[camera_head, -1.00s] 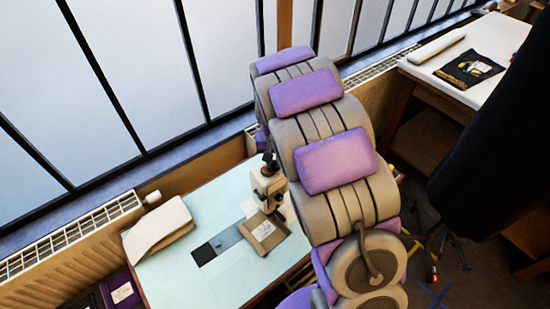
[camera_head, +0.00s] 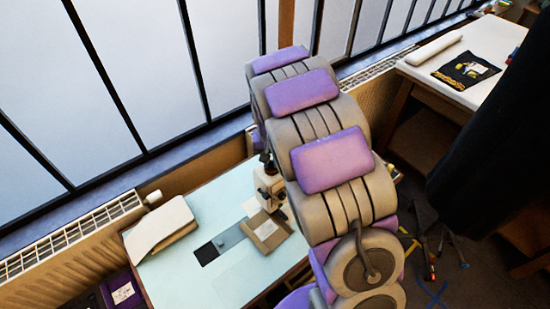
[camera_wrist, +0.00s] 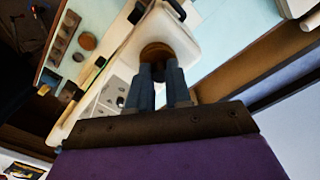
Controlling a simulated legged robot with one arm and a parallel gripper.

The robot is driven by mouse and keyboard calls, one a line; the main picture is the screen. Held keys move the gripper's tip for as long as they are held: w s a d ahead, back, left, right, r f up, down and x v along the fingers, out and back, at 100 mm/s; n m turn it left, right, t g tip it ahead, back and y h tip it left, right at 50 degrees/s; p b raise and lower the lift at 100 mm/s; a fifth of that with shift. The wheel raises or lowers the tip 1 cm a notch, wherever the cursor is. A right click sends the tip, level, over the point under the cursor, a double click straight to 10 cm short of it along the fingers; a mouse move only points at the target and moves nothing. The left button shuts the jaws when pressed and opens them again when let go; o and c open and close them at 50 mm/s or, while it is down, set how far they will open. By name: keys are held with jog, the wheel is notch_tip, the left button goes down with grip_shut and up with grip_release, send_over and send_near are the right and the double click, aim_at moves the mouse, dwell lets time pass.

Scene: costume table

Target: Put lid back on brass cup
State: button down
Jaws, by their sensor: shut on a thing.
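In the wrist view my gripper (camera_wrist: 158,85) is shut on a round brown thing (camera_wrist: 157,52), seen at the fingertips. It looks like the lid, but its underside and edges are partly hidden by the fingers. A pale machine body lies behind it. A second round brown thing (camera_wrist: 87,41) sits on the pale surface at upper left; I cannot tell whether it is the brass cup. In the head view my arm hides my gripper, and I cannot make out the cup or lid there.
A pale blue table (camera_head: 190,285) stands below the window. On it are a cream sewing machine (camera_head: 269,187), a brown square packet (camera_head: 267,231), a dark and grey strip (camera_head: 209,252) and a folded cream cloth (camera_head: 158,228). A white table (camera_head: 489,40) stands at upper right. A radiator (camera_head: 75,238) lines the wall.

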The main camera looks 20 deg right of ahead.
jog(key=shift+a, duration=0.25)
jog(key=shift+d, duration=0.75)
jog(key=shift+a, duration=1.2)
jog(key=shift+d, duration=0.75)
jog(key=shift+a+f, duration=0.15)
jog(key=shift+a, duration=0.2)
jog(key=shift+d, duration=0.1)
jog(key=shift+d, duration=0.4)
jog(key=shift+a+p, duration=0.3)
jog(key=shift+a, duration=0.15)
